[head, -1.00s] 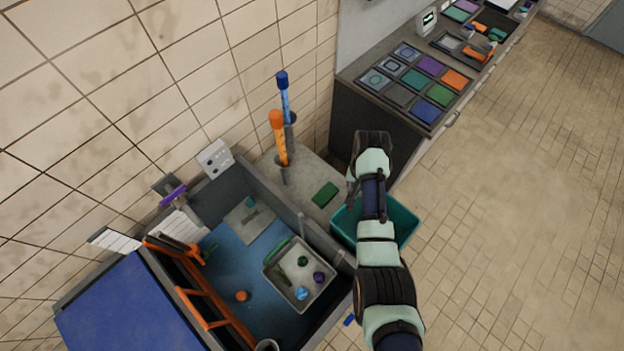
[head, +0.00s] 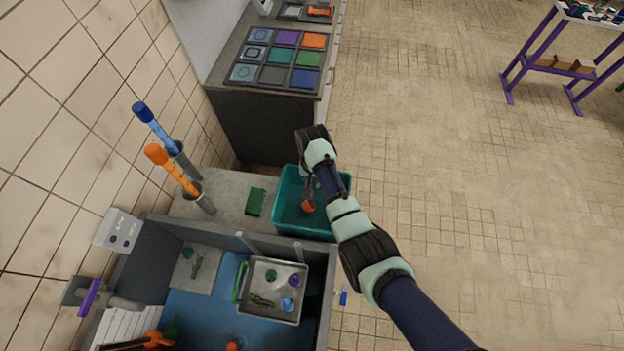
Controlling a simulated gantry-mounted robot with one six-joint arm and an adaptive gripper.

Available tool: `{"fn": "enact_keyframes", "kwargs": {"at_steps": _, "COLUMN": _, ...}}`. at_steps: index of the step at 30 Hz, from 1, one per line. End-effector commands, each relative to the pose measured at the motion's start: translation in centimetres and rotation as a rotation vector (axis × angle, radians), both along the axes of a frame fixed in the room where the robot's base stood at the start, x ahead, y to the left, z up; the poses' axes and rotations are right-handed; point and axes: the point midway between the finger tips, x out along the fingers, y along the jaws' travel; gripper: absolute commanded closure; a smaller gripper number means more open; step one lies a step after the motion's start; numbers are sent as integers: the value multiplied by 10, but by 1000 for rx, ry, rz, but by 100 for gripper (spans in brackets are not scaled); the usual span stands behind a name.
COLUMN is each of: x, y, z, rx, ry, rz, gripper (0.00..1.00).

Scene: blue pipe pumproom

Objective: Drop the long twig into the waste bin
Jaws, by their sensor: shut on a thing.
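The teal waste bin (head: 341,187) stands open on the floor, right of the grey ledge. My gripper (head: 308,194) points down over the bin's opening. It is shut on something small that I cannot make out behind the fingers. An orange piece (head: 308,206) shows just below the fingertips; I cannot tell whether it is held or lies in the bin. I cannot clearly make out the long twig. A dark, thin, branching thing (head: 262,300) lies in the pale tray (head: 259,316), and a small greenish thin thing (head: 197,262) lies on the grey board.
The tray sits in a blue-floored basin (head: 195,312) with green, purple and blue pieces in it. A green pad (head: 255,202) lies on the ledge. The counter (head: 262,125) is behind the bin.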

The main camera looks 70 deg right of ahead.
Motion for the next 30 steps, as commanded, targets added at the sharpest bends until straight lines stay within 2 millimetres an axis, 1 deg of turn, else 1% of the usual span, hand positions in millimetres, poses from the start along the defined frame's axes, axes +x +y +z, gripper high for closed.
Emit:
{"fn": "enact_keyframes", "kwargs": {"at_steps": 1, "x": 0, "y": 0, "z": -12, "rx": 0, "ry": 0, "rz": 0, "gripper": 96}}
{"fn": "enact_keyframes", "kwargs": {"at_steps": 3, "x": 0, "y": 0, "z": -15, "rx": 0, "ry": 0, "rz": 0, "gripper": 96}}
{"fn": "enact_keyframes", "kwargs": {"at_steps": 11, "x": 0, "y": 0, "z": -13, "rx": 0, "ry": 0, "rz": 1, "gripper": 96}}
{"fn": "enact_keyframes", "kwargs": {"at_steps": 12, "x": 0, "y": 0, "z": -13, "rx": 0, "ry": 0, "rz": 1, "gripper": 72}}
{"fn": "enact_keyframes", "kwargs": {"at_steps": 16, "x": 0, "y": 0, "z": -13, "rx": 0, "ry": 0, "rz": 1, "gripper": 50}}
{"fn": "enact_keyframes", "kwargs": {"at_steps": 26, "x": 0, "y": 0, "z": -11, "rx": 0, "ry": 0, "rz": 1, "gripper": 49}}
{"fn": "enact_keyframes", "kwargs": {"at_steps": 29, "x": 1, "y": -1, "z": 1, "rx": -3, "ry": -2, "rz": 1, "gripper": 49}}
{"fn": "enact_keyframes", "kwargs": {"at_steps": 30, "x": 1, "y": -1, "z": 8, "rx": -3, "ry": -3, "rz": 1, "gripper": 49}}
